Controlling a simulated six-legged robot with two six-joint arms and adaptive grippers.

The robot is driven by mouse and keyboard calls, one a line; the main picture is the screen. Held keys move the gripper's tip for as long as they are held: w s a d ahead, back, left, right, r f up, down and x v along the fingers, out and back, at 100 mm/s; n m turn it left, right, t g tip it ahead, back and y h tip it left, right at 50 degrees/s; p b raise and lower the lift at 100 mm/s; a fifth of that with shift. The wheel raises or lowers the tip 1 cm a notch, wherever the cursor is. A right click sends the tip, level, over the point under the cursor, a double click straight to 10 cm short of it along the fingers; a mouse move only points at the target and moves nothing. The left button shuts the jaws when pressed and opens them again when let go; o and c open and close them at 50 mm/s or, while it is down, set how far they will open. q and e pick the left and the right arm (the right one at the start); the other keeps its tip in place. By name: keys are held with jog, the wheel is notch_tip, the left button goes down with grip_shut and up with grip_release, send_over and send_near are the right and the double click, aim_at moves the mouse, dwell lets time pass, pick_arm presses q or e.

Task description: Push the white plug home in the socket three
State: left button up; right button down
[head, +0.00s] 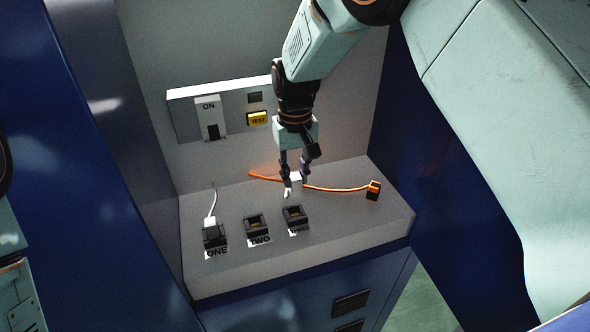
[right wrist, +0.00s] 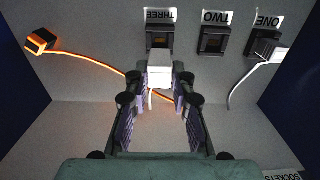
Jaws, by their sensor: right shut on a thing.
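My right gripper (head: 296,185) is shut on a white plug (head: 296,178) just behind socket three (head: 295,217) on the shelf. In the right wrist view the white plug (right wrist: 160,70) sits between the fingertips, and its white cord trails back toward the palm. There the plug overlaps the near edge of socket three (right wrist: 160,40), whose dark opening still shows. In the head view the plug appears apart from the socket, above and behind it. My left gripper is out of view.
Socket two (head: 257,227) is empty. Socket one (head: 214,236) holds another white plug with a white cord. An orange cord (head: 335,189) crosses the shelf behind the sockets to an orange-black plug (head: 373,190). A panel with an ON switch (head: 209,117) and yellow TEST button (head: 257,118) is behind.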

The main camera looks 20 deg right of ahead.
jog(key=shift+f+b, duration=1.55)
jog(key=shift+f, duration=2.2)
jog(key=shift+f, duration=0.2)
jog(key=c, duration=1.1)
grip_release()
jog(key=shift+o, duration=0.2)
notch_tip(320, 180, up, 11)
jog(key=shift+r, duration=0.5)
jog(key=shift+s, duration=0.1)
